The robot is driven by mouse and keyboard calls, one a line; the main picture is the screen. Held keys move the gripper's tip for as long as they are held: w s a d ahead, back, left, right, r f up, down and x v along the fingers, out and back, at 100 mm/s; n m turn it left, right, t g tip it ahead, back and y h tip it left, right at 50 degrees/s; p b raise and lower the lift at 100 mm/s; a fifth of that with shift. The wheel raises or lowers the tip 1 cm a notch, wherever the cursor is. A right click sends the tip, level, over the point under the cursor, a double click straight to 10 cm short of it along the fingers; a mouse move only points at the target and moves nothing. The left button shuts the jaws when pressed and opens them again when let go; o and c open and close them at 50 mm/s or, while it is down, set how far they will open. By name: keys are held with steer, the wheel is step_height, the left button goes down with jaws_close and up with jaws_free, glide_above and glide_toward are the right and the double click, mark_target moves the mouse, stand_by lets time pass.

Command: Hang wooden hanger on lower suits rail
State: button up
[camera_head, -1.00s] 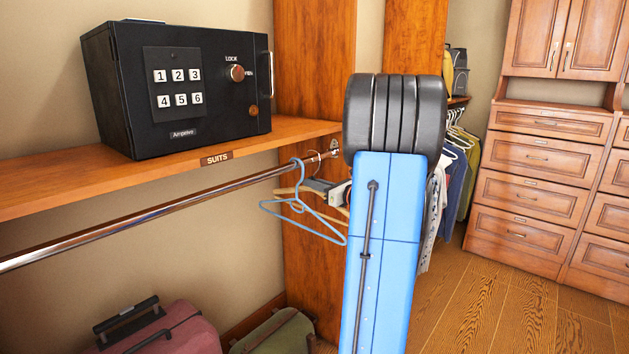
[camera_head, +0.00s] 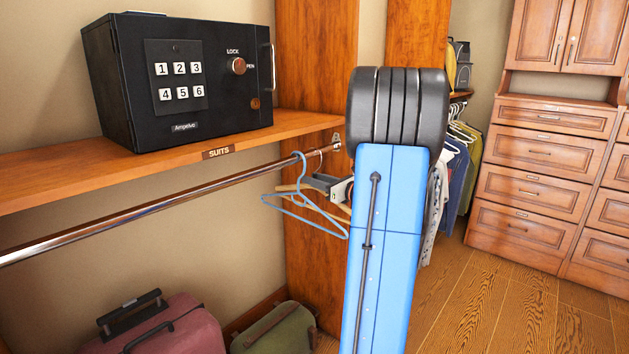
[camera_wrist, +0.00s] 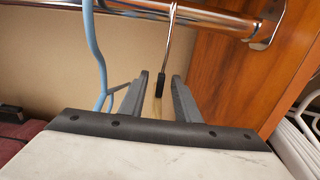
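The wooden hanger (camera_head: 290,187) is at the right end of the lower suits rail (camera_head: 190,190), partly behind a blue hanger (camera_head: 303,201). In the wrist view its metal hook (camera_wrist: 169,45) rises in front of the rail (camera_wrist: 215,14); the hook's top is cut off, so I cannot see it seated. My gripper (camera_head: 326,184) is just below the rail. In the wrist view my gripper's fingers (camera_wrist: 160,88) stand apart on either side of the hanger's neck, with gaps showing. Most of the wooden hanger is hidden there.
A black safe (camera_head: 190,85) sits on the shelf (camera_head: 60,178) above the rail. The blue hanger (camera_wrist: 94,50) is close left of my fingers in the wrist view. A wooden upright panel (camera_head: 303,240) bounds the rail's right end. Suitcases (camera_head: 185,330) stand below.

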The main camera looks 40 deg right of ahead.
steer(key=s, duration=0.5)
steer(key=s+d, duration=0.1)
steer(key=s, duration=1.1)
steer(key=shift+s+d, duration=0.1)
steer(key=shift+d, duration=0.05)
